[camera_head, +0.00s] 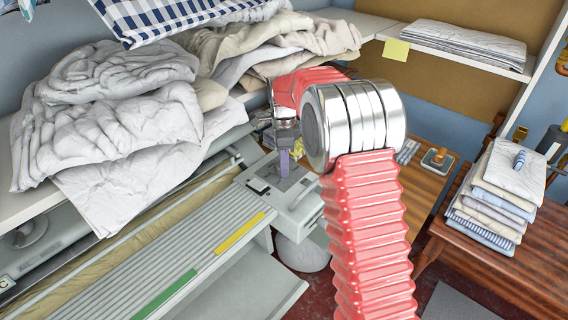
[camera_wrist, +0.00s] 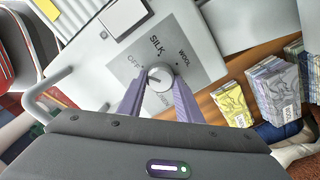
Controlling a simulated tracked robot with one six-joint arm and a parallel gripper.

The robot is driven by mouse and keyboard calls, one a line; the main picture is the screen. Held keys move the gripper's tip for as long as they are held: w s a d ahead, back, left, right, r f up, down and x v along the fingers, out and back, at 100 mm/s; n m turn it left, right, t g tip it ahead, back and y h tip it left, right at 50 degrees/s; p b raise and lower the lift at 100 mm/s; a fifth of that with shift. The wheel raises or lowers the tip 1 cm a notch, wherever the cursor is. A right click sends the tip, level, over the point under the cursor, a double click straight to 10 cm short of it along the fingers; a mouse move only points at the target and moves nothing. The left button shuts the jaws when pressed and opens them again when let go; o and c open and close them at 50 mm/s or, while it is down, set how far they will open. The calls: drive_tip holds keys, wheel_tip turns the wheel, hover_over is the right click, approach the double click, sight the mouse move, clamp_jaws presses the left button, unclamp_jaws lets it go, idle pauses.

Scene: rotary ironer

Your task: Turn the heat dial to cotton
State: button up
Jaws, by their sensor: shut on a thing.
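The heat dial (camera_wrist: 160,76) is a round pale knob on a grey plate in the wrist view. The plate reads SILK above the knob, WOOL at its upper right and OFF at its left. A small dark mark on the knob seems to lie on its left side, towards OFF. No cotton label can be read; part of the plate is behind my fingers. My gripper (camera_wrist: 158,90) has its two purple fingers on either side of the knob, shut on it. In the head view my gripper (camera_head: 284,163) is over the ironer's end panel (camera_head: 305,193), and the dial is hidden.
A handle (camera_wrist: 55,90) curves beside the panel at left in the wrist view. Yellow (camera_wrist: 232,104) and grey (camera_wrist: 272,90) packets stand at right. In the head view, crumpled white linen (camera_head: 120,110) lies behind the ironer, and folded cloths (camera_head: 500,190) are stacked on the right table.

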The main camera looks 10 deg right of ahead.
drive_tip(key=shift+w+r, duration=0.2)
idle(0.3)
drive_tip(key=o, duration=1)
drive_tip(key=shift+s+f, duration=0.1)
drive_tip(key=shift+f, duration=0.05)
drive_tip(key=shift+o, duration=0.2)
